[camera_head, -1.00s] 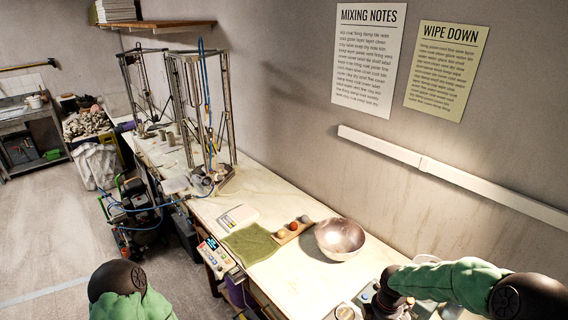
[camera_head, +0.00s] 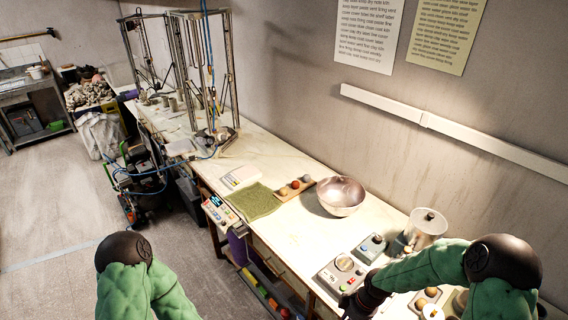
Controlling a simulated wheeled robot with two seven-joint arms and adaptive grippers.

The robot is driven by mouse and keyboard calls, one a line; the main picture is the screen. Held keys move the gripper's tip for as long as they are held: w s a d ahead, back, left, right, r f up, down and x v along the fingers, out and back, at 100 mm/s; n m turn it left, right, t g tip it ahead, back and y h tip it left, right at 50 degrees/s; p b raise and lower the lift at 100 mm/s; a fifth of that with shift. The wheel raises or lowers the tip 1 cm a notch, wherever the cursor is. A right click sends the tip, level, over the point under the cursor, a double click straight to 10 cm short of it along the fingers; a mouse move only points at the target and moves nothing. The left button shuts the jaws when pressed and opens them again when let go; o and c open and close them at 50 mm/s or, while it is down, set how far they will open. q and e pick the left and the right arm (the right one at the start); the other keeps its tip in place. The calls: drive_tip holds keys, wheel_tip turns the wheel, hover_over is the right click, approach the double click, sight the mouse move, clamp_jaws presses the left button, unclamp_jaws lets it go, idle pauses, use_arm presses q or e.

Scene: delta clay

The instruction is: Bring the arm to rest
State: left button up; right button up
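My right arm (camera_head: 425,268), in a green quilted cover with dark joints, comes in from the lower right. It reaches over the near end of the workbench (camera_head: 300,237). Its dark wrist (camera_head: 368,296) is beside a grey device with a round dial (camera_head: 343,266); the fingers are not clearly visible. My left arm (camera_head: 135,285) shows only as a green sleeve and dark joint at the lower left, over the floor. The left gripper is out of view.
Tall frame machines (camera_head: 235,75) stand farther back. Floor (camera_head: 60,200) is open at left.

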drive_tip(key=s+a+f+m+b, duration=0.3)
drive_tip(key=s+f+b, duration=0.1)
drive_tip(key=f, duration=0.3)
drive_tip(key=s+a+f+m+y+b, duration=0.1)
drive_tip(key=s+a+f+m+b, duration=0.2)
drive_tip(key=f, duration=0.5)
drive_tip(key=s+a+f+m+b, duration=0.4)
drive_tip(key=s+f+m+b, duration=0.1)
drive_tip(key=f, duration=0.3)
drive_tip(key=shift+s+f+y, duration=0.25)
drive_tip(key=shift+s+y, duration=0.05)
drive_tip(key=shift+s, duration=0.4)
